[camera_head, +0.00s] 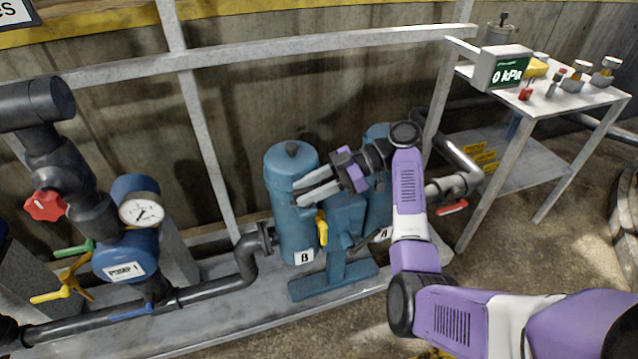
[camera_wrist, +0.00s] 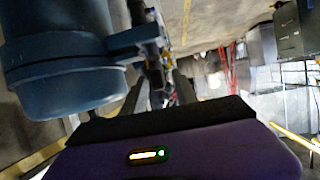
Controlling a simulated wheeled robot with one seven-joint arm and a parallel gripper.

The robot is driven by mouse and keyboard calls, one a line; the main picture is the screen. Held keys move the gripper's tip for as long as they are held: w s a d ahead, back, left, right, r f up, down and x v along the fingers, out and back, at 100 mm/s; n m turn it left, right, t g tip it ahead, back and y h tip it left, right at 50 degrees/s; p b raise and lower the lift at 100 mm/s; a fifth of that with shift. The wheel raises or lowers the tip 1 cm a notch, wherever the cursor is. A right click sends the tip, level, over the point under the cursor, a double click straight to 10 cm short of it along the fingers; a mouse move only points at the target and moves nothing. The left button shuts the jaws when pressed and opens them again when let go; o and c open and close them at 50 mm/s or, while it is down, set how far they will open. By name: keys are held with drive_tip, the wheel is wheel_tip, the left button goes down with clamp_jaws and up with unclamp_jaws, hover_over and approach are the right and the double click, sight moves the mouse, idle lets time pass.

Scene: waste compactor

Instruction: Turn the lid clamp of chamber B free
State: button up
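Chamber B (camera_head: 290,235) is a blue upright cylinder with a "B" label and a dark knob on its lid (camera_head: 292,158). My gripper (camera_head: 296,194) is at the upper part of chamber B, reaching in from the right. Its two pale fingers are apart with a gap between them. In the wrist view a blue cylinder (camera_wrist: 60,60) fills the left side, with a blue lug (camera_wrist: 135,38) sticking out of it. Small dark parts lie beyond and between the spread fingers (camera_wrist: 158,95). I cannot clearly make out the lid clamp; the fingers partly cover that area.
Chamber A (camera_head: 377,135) stands behind my arm, mostly hidden. A pipe with a gauge (camera_head: 142,210) is at left. A bench (camera_head: 545,100) at right carries a display reading 0 kPa (camera_head: 508,74). Grey rails run behind.

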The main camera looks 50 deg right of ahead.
drive_tip(key=p+v, duration=0.2)
drive_tip(key=v, duration=0.5)
drive_tip(key=shift+s, duration=0.15)
drive_tip(key=shift+d, duration=0.15)
idle(0.5)
